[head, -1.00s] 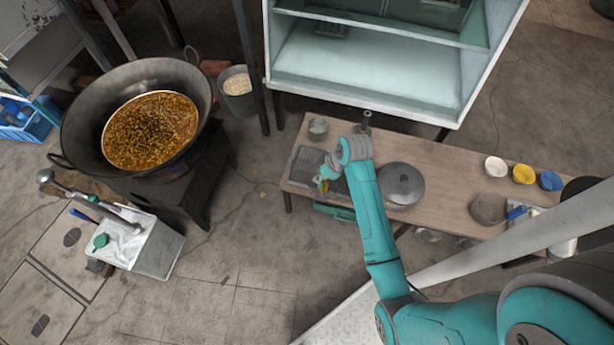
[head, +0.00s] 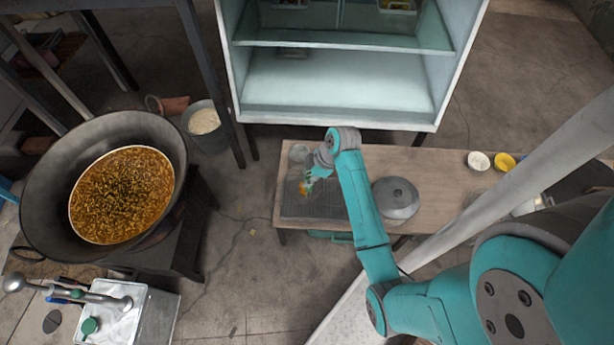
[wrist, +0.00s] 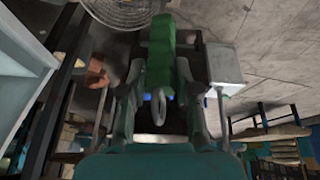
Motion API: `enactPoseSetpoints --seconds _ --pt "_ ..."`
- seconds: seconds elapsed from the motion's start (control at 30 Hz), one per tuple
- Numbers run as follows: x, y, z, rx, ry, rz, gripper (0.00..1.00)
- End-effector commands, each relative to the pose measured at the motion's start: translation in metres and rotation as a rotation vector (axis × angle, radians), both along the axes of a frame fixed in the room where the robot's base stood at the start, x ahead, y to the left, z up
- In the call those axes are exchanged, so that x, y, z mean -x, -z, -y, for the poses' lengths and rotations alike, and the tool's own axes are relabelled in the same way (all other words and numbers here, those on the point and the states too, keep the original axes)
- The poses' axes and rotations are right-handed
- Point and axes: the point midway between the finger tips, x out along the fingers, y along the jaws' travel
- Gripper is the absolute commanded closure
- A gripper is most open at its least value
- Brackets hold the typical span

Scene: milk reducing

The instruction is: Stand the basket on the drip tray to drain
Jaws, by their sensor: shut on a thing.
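The drip tray (head: 330,205) is a dark ribbed rectangle at the left end of the wooden table. My gripper (head: 308,184) is over its left part in the head view. In the wrist view my gripper (wrist: 158,95) is shut on a green handle (wrist: 161,50) with a metal ring at its end. A round wire mesh (wrist: 118,10), which looks like the basket, shows at the top edge of the wrist view, partly cut off. The basket is hard to make out in the head view. I cannot tell whether it touches the tray.
A grey cup (head: 298,152) stands behind the tray, and a lidded pot (head: 396,199) stands to its right. A large wok (head: 40,165) of orange-brown liquid is at the left. A glass-shelved cabinet (head: 340,85) is behind the table (head: 440,165).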

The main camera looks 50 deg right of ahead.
Motion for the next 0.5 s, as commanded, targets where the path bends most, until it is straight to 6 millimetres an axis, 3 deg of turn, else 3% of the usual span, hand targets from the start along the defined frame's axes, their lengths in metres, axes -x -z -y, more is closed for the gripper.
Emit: enactPoseSetpoints --seconds 0.5 --pt "0.0 0.045 0.0 0.001 0.0 0.001 1.0"
